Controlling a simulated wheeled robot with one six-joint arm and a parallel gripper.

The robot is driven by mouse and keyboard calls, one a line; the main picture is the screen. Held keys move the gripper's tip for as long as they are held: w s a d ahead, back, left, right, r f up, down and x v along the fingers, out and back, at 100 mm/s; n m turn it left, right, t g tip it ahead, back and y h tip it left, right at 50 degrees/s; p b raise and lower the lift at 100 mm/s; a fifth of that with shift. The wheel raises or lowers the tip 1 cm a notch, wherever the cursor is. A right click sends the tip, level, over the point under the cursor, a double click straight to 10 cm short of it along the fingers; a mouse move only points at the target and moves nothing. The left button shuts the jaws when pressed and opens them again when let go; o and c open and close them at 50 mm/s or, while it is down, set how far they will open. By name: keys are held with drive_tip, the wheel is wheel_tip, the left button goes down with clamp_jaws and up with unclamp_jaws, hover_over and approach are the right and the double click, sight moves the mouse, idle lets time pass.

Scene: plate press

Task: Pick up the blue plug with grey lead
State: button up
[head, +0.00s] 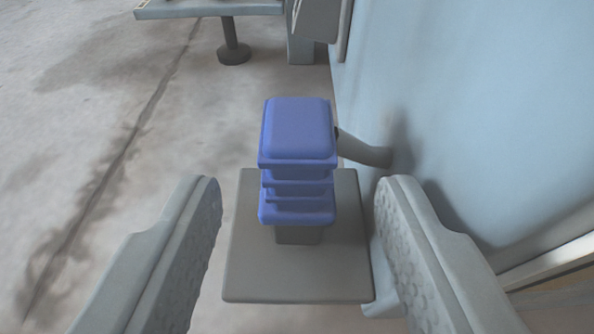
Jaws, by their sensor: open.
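The blue plug (298,130) stands upright on a small grey platform (255,275), with a ribbed blue body and a grey lower part. A grey lead (365,150) comes out behind its right side and runs to the light blue wall. My gripper (298,205) is open, one finger to the left of the plug and one to the right. There is a visible gap between each finger and the plug, and neither appears to touch it. The side of the plug facing away from me is hidden.
A light blue wall or panel (480,110) rises close on the right, near my right finger. Grey equipment with a round foot (234,55) stands at the back. The stained concrete floor (90,120) on the left is clear.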

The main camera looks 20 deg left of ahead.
sight(295, 180)
drive_tip(key=shift+x, duration=1.9)
drive_tip(key=shift+c, duration=0.5)
clamp_jaws()
